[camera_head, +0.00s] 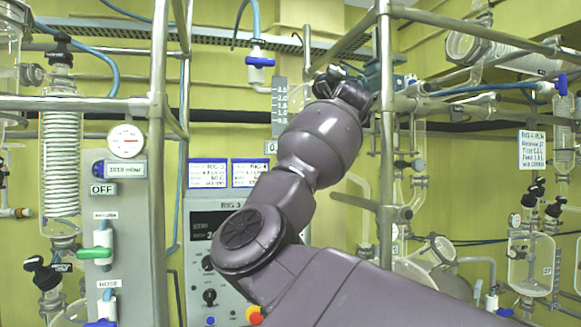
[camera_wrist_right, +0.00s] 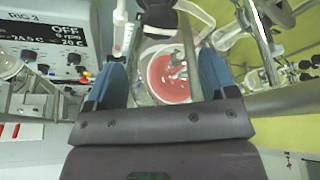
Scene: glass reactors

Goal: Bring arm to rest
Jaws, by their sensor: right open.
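My right arm (camera_head: 310,150) reaches up from the lower right in the head view, its far end raised near the metal frame. The arm hides most of its own gripper there. In the right wrist view my right gripper (camera_wrist_right: 163,72) is open, with its two blue fingers apart. A metal bar and a round glass vessel with red contents (camera_wrist_right: 168,78) show beyond and between the fingers. Nothing is visibly held. I cannot tell whether the fingers touch the bar. My left gripper is not in view.
Metal frame posts (camera_head: 158,180) and rails (camera_head: 480,108) stand close around the arm. A control box (camera_head: 205,235) sits behind it. A glass coil condenser (camera_head: 60,160) is at the left, and a glass vessel (camera_head: 531,260) is at the right.

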